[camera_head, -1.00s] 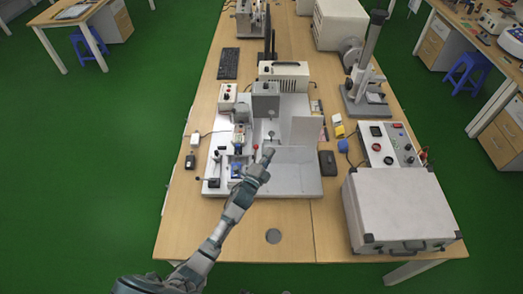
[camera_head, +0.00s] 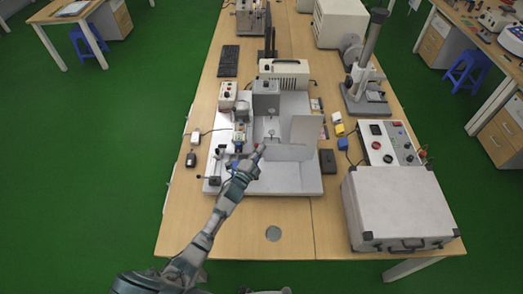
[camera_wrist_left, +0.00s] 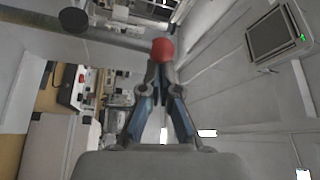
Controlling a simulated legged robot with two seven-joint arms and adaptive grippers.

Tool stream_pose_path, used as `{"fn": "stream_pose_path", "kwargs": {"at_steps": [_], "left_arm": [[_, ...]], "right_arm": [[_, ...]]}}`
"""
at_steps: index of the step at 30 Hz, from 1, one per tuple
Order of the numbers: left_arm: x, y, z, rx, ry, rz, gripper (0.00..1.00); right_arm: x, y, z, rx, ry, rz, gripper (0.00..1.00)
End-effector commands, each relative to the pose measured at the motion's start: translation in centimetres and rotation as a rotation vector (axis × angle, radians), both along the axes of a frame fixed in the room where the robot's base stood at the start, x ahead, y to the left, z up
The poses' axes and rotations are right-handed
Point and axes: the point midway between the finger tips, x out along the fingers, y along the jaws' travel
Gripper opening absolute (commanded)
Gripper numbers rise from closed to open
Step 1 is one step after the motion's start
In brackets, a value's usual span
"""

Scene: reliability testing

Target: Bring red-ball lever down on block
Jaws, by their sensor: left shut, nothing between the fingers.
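The red ball (camera_wrist_left: 163,48) of the lever shows in the left wrist view, just beyond the fingertips of my left gripper (camera_wrist_left: 160,68). The fingers are shut, with their tips close together and nothing held between them. Whether the tips touch the ball is unclear. In the head view, my left gripper (camera_head: 260,150) is over the front middle of the white test fixture (camera_head: 285,182), where it largely hides the ball and its rod. A small blue part lies left of the gripper, partly covered by it; I cannot tell whether it is the block. My right gripper is out of view.
A clear upright panel (camera_head: 306,129) stands on the fixture, right of my gripper. A grey box (camera_head: 266,98) rises behind. A large silver case (camera_head: 403,209) stands at the right.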

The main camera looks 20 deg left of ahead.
Motion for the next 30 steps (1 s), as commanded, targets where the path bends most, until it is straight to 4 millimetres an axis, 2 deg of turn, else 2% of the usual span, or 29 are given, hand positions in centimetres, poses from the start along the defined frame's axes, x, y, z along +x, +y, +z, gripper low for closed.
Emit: {"fn": "stream_pose_path", "kwargs": {"at_steps": [6,14,21,30], "left_arm": [[-0.2,0.7,-0.1,-0.036,-0.010,0.001,0.00],[-0.5,1.9,-0.2,-0.119,-0.032,0.002,0.00],[-1.3,4.8,-0.7,-0.300,-0.085,0.002,0.00],[-2.5,8.8,-2.0,-0.577,-0.165,0.002,0.00]], "right_arm": [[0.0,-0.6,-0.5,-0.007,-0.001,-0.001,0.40],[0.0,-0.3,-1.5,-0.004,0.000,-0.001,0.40],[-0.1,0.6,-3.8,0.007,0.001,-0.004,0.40],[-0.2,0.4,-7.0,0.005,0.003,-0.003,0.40]]}}
